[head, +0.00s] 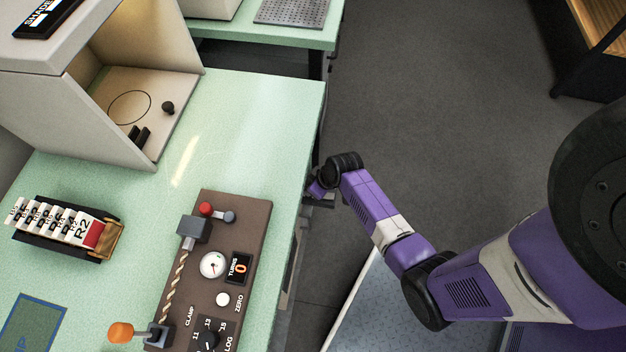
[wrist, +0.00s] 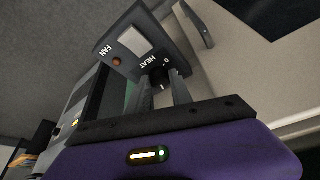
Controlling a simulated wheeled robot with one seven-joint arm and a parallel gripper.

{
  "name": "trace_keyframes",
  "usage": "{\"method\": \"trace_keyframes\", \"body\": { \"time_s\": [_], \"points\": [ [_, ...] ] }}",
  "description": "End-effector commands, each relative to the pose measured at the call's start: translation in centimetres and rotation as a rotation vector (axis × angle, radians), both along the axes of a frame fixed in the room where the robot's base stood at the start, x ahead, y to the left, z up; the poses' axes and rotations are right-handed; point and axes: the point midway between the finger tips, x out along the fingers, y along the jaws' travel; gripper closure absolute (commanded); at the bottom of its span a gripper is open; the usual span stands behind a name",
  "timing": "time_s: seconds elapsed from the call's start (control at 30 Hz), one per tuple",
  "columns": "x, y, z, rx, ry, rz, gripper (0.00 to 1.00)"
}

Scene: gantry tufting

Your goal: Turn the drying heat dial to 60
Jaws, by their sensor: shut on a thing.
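The heat dial (wrist: 158,76) is a small dark round knob on a dark panel (wrist: 112,72), beside the white word HEAT and a 0 mark. My gripper (wrist: 160,84) is shut on the dial, with one finger on either side of it. The fingers hide part of the dial, and I cannot read where its pointer stands. In the head view my gripper (head: 318,188) is low beside the table's right edge, and the dial does not show there.
The panel also has a FAN label, a pale square (wrist: 132,38) and a small brown-orange round part (wrist: 117,62). The green table (head: 255,120) carries a brown console (head: 225,295), a rack of labelled blocks (head: 65,228) and an open booth (head: 130,100).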

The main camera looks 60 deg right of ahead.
Motion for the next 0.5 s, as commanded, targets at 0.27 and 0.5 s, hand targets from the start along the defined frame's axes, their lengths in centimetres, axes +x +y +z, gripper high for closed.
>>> {"method": "trace_keyframes", "body": {
  "time_s": [0.27,0.5],
  "points": [
    [0.01,0.05,0.0,-0.001,0.0,-0.059,1.0],
    [0.0,0.03,-0.03,-0.001,0.0,-0.064,1.0]
  ]
}}
